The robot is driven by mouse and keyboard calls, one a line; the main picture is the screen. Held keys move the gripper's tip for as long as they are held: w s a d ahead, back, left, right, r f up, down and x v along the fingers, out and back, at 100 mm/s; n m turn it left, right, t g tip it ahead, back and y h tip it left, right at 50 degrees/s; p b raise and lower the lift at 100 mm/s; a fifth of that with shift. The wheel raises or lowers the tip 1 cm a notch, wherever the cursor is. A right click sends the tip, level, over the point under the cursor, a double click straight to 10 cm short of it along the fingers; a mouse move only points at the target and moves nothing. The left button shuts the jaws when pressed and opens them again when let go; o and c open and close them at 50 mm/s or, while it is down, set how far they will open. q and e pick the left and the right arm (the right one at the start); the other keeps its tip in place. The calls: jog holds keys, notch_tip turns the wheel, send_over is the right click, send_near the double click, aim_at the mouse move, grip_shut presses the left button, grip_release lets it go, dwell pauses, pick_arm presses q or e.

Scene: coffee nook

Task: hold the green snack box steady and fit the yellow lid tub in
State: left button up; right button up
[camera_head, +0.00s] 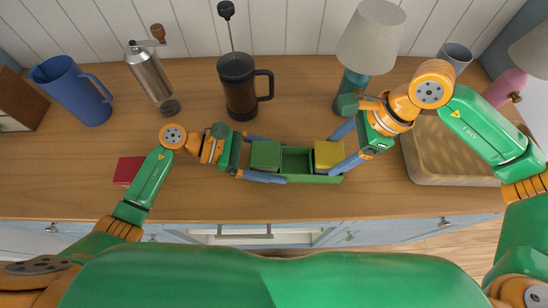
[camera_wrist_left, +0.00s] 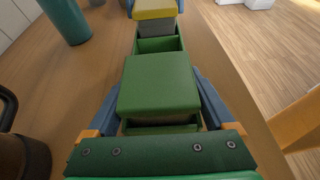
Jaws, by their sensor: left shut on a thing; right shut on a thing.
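The green snack box (camera_head: 297,161) is a long open tray on the counter. A tub with a green lid (camera_head: 265,155) sits in its left end, and the middle compartment (camera_wrist_left: 158,45) is empty. My left gripper (camera_head: 281,160) is shut on the box, one blue finger along each long side. The yellow lid tub (camera_head: 328,154) is at the box's right end, between the fingers of my right gripper (camera_head: 335,154), which is shut on it. In the left wrist view the yellow lid tub (camera_wrist_left: 155,10) shows some grey body above the box; how deep it sits is hidden.
A French press (camera_head: 239,88) stands behind the box, and a lamp (camera_head: 371,38) stands close behind my right gripper. A wooden tray (camera_head: 455,172) lies at the right. A red item (camera_head: 128,170), a grinder (camera_head: 150,75) and a blue pitcher (camera_head: 72,90) are at the left.

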jog(key=shift+f, duration=0.45)
jog(key=o, duration=1.3)
jog(key=shift+o, duration=0.2)
jog(key=shift+r, duration=0.1)
pick_arm(q)
jog(key=o, duration=1.2)
jog(key=shift+c, duration=0.2)
pick_arm(e)
jog(key=v, duration=1.1)
jog(key=shift+d+r, duration=0.15)
jog(key=shift+r, duration=0.25)
